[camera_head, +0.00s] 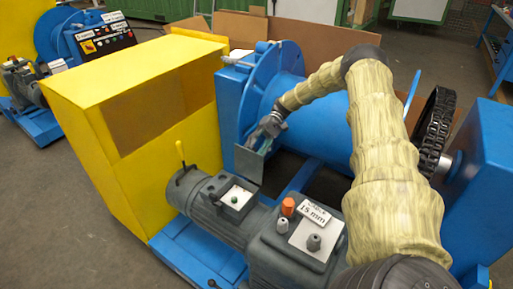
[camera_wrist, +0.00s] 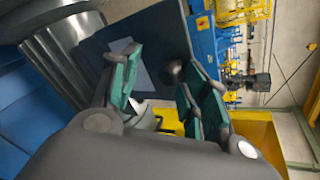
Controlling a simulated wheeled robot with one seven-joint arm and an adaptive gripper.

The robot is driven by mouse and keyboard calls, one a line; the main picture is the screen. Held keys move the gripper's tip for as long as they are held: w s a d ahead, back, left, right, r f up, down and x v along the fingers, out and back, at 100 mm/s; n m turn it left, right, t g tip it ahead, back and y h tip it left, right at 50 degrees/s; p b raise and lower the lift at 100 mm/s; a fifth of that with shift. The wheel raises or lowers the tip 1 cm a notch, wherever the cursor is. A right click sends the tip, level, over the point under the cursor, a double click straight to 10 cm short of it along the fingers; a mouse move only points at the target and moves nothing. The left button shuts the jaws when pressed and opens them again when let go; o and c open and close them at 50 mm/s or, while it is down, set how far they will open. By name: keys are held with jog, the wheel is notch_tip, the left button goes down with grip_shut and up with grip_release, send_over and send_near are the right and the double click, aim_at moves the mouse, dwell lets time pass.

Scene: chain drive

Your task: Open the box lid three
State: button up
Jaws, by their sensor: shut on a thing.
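A thin grey plate, seemingly the box lid (camera_head: 248,165), stands steeply tilted above the grey motor in the head view. In the wrist view the lid (camera_wrist: 108,38) is a dark panel with a pale label and a round dark knob (camera_wrist: 172,73). My gripper (camera_head: 264,133) is at the lid's upper part, shut on the knob. The exact contact and the lid's hinge edge are not clear.
The grey motor (camera_head: 212,212) has a small box with a green button. A gearbox (camera_head: 275,258) with knobs and a "15 mm" label sits beside it. A yellow guard (camera_head: 135,75) stands left, a blue drum (camera_head: 315,120) behind, a black chain wheel (camera_head: 434,130) right.

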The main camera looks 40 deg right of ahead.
jog(key=shift+s+d+f, duration=0.2)
jog(key=v, duration=1.2)
jog(key=shift+w+a+r, duration=0.15)
jog(key=shift+w+r, duration=0.05)
